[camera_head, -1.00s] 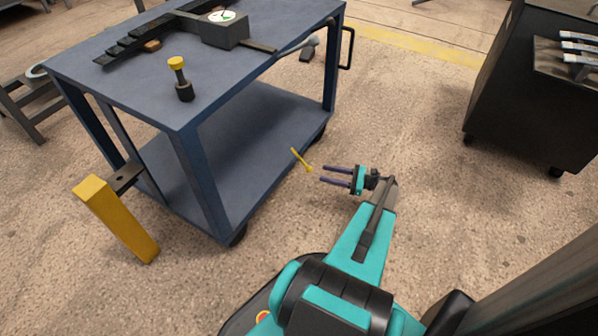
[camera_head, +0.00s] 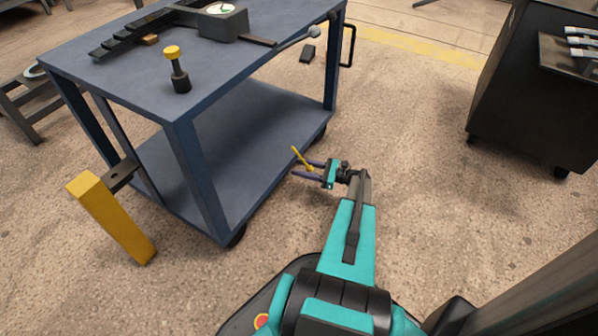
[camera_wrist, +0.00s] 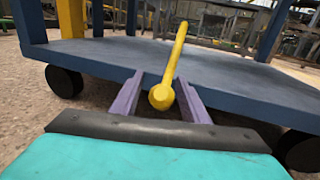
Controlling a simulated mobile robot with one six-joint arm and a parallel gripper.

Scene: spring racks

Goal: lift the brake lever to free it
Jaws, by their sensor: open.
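The brake lever (camera_head: 301,157) is a thin yellow bar with a round knob at its end, by the lower shelf of the blue cart. In the wrist view the lever (camera_wrist: 171,67) slants down toward me, its knob between my two purple fingers. My gripper (camera_head: 299,168) is open around the knob end, low beside the cart. In the wrist view my gripper (camera_wrist: 160,78) shows gaps on both sides of the knob, and I see no clear contact. The lever's far end meets the cart near the shelf edge; its joint is not clear.

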